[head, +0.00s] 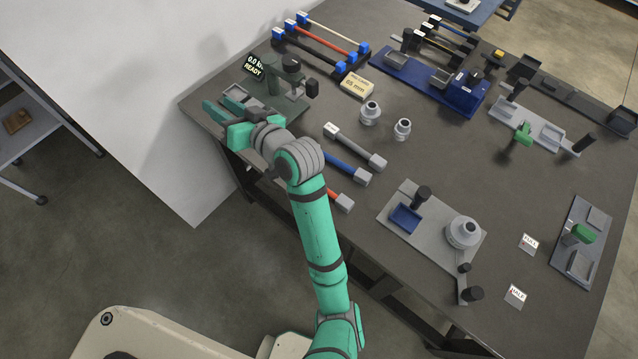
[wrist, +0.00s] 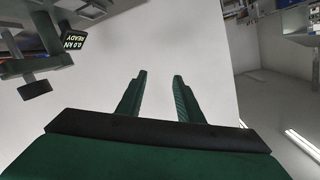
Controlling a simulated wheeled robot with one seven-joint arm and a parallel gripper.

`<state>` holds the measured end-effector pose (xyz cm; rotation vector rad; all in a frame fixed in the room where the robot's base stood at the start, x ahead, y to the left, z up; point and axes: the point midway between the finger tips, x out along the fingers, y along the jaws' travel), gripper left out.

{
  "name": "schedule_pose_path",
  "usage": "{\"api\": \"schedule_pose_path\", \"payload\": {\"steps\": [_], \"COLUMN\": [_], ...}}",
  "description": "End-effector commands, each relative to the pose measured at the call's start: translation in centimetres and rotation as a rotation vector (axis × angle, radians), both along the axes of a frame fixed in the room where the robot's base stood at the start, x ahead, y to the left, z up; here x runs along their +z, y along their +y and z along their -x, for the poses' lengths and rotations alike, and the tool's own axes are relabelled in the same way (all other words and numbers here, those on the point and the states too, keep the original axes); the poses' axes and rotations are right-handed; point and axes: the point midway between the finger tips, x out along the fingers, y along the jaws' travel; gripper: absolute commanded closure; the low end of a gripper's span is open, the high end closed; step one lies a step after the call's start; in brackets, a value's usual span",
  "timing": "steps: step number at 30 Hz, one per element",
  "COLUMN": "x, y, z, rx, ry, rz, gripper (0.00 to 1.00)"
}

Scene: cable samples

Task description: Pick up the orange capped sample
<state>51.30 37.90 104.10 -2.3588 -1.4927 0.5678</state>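An orange-red cable sample (head: 331,194) with a grey end cap (head: 344,202) lies near the table's front edge. My arm hides part of it. Another orange cable (head: 325,38) with blue ends is in the rack at the back. My gripper (head: 212,119) is at the table's left end, left of the loose samples. In the wrist view my gripper (wrist: 159,78) is open, with nothing between its fingers and a white surface beyond. No sample shows there.
A test stand (head: 290,82) with a READY display (head: 254,66) stands close by my gripper; the display also shows in the wrist view (wrist: 72,38). Two grey round fittings (head: 370,112) stand on the table (head: 420,165). A grey fixture plate (head: 435,222) lies at the front.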

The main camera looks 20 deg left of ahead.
Motion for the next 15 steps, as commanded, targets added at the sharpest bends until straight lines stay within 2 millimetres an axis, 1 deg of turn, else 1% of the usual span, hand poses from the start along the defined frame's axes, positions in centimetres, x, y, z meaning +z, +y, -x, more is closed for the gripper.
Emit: {"api": "schedule_pose_path", "payload": {"steps": [2, 4, 8, 11, 14, 15], "x": [-0.1, -0.7, -2.2, -3.7, -5.3, -6.0], "y": [0.4, 0.5, -0.1, -1.5, -3.5, -4.5], "z": [0.3, 0.8, 1.5, 1.8, 2.0, 2.0], "rx": [0.067, 0.126, 0.22, 0.283, 0.334, 0.353], "ry": [-0.017, -0.022, -0.024, -0.021, -0.009, -0.002], "rz": [0.085, 0.163, 0.324, 0.461, 0.606, 0.666], "gripper": [0.67, 0.67, 0.67, 0.67, 0.67, 0.67]}}
